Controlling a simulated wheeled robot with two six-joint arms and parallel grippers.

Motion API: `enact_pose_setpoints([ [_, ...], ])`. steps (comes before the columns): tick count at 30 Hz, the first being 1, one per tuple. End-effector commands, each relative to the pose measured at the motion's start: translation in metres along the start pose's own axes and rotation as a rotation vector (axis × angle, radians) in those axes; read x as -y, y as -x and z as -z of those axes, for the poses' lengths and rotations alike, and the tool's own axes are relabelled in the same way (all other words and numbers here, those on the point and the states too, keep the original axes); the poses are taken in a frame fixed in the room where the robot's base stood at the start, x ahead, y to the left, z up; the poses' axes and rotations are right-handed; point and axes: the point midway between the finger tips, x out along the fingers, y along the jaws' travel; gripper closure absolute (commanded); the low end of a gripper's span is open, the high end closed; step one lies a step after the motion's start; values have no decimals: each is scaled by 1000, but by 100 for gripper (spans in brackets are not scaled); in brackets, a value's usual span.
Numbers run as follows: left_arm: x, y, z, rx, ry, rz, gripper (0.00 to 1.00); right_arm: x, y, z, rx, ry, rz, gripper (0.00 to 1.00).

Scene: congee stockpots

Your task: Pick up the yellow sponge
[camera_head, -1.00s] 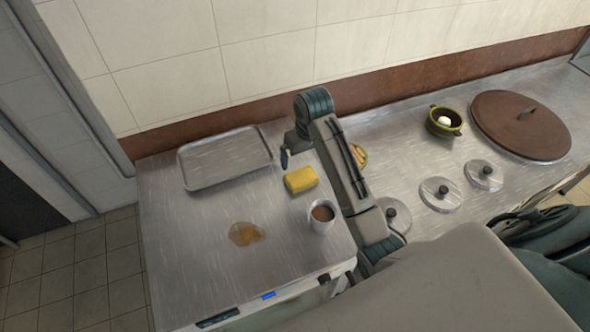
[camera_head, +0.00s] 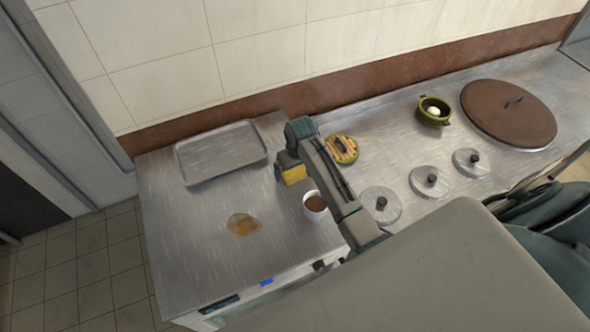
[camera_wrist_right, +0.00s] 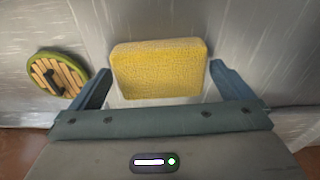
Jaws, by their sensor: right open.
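The yellow sponge (camera_head: 293,175) lies on the steel counter, partly hidden behind my right gripper in the head view. In the right wrist view the sponge (camera_wrist_right: 159,68) sits in front of and between the two open fingers of my right gripper (camera_wrist_right: 159,86). A gap shows between each fingertip and the sponge's sides. In the head view my right gripper (camera_head: 286,168) is directly over the sponge. My left gripper does not show.
A cup of brown liquid (camera_head: 315,205) stands close to the sponge, beside my arm. A brown spill (camera_head: 241,225) lies in front. An empty metal tray (camera_head: 191,177) is at the back left.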

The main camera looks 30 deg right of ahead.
Motion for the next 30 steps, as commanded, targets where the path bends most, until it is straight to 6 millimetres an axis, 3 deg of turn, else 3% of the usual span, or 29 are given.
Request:
enact_pose_setpoints([
  [3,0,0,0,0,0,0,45,0,0,0,0,0,0,4],
  [8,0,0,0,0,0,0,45,0,0,0,-1,0,0,35],
  [19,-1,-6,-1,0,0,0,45,0,8,3,-3,0,0,37],
  [30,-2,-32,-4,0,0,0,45,0,77,13,-6,0,0,37],
])
